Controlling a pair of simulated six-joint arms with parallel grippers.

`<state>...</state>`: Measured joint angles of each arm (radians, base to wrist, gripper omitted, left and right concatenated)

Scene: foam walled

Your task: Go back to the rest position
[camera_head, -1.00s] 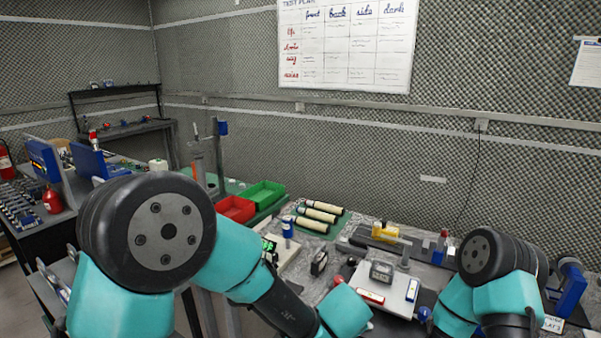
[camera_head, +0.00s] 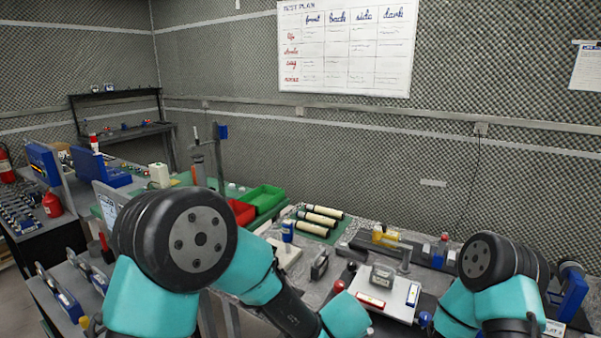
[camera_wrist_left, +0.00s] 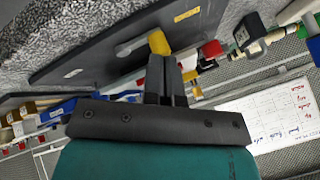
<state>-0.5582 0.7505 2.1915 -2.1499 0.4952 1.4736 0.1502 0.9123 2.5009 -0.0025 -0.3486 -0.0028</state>
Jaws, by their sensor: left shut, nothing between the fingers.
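In the left wrist view my left gripper (camera_wrist_left: 165,62) has its two dark fingers together and holds nothing. A yellow part (camera_wrist_left: 158,42) lies beyond the fingertips, by a dark plate (camera_wrist_left: 110,42); I cannot tell the gap between them. In the head view my left arm (camera_head: 255,270) bends down to the lower middle, over the near side of the bench, and its gripper is out of sight. My right arm (camera_head: 485,295) is at the lower right; its gripper is hidden or outside the picture.
On the bench are cream cylinders (camera_head: 318,220), a grey device on a pale plate (camera_head: 382,276), a black block (camera_head: 319,264) and a blue can (camera_head: 287,230). Red (camera_head: 241,212) and green (camera_head: 264,198) bins stand behind my left arm. A foam wall closes the back.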

